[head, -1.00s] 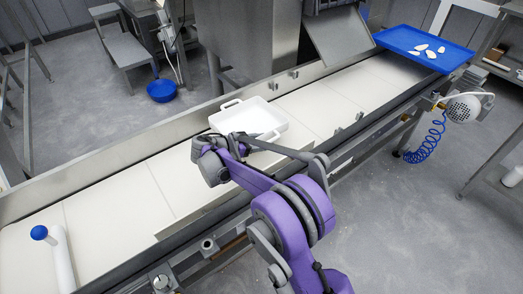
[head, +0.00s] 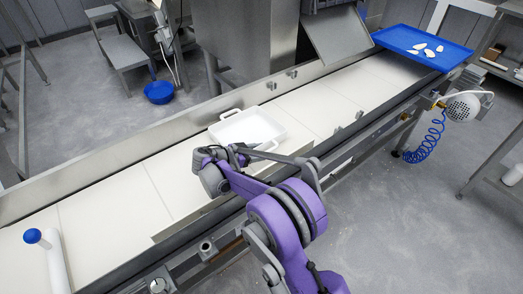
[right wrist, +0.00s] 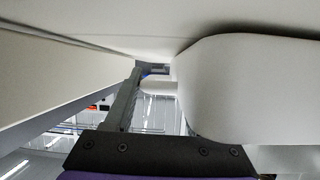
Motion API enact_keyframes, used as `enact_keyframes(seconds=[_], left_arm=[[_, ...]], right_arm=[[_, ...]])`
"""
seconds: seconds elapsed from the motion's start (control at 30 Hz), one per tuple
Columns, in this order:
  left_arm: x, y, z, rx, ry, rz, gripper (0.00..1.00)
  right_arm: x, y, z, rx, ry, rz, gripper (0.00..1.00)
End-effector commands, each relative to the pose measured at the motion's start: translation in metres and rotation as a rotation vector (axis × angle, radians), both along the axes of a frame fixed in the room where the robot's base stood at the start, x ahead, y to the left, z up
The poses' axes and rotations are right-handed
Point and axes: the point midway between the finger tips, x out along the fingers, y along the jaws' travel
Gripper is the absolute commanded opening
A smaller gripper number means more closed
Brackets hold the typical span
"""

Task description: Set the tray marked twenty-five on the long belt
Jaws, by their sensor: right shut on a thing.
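A white rectangular tray (head: 252,128) with handles at its ends is over the long white belt (head: 170,190), near the middle of the head view. My right gripper (head: 243,152) is shut on the tray's near side; its fingertips are mostly hidden by the wrist. In the right wrist view the tray's rounded white wall (right wrist: 250,85) is very close to a white surface, with a dark shadow along the join. I cannot tell for sure if it touches the belt. No number is readable on the tray. My left gripper is not in view.
A blue tray (head: 395,38) with several pale pieces stands at the belt's far right end. A white cylinder with a blue top (head: 57,265) is at the near left. A metal rail (head: 130,155) runs along the belt's back. The belt is clear on both sides of the tray.

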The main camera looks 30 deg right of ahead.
Motion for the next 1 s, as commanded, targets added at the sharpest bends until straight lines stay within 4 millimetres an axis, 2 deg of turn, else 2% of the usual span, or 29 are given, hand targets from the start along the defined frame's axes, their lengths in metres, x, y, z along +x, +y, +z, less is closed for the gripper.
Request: enact_keyframes(seconds=[0.07, 0.1, 0.23, 0.53, 0.7, 1.0], left_arm=[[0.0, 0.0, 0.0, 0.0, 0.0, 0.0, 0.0], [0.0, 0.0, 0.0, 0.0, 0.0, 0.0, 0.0], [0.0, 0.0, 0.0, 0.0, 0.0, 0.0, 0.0], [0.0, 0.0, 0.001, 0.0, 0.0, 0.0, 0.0], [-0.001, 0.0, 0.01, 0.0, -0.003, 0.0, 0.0], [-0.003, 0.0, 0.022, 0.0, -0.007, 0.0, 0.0]], right_arm=[[0.0, 0.0, -0.001, 0.0, 0.0, 0.0, 0.0], [0.0, 0.0, -0.001, 0.001, 0.0, 0.0, 0.61], [0.0, 0.0, -0.001, 0.001, 0.001, 0.0, 0.84], [0.0, 0.0, -0.001, 0.001, 0.001, 0.0, 0.86], [0.0, 0.002, 0.016, 0.001, 0.001, 0.001, 0.86], [-0.002, 0.066, 0.039, 0.002, -0.001, 0.004, 0.86]])
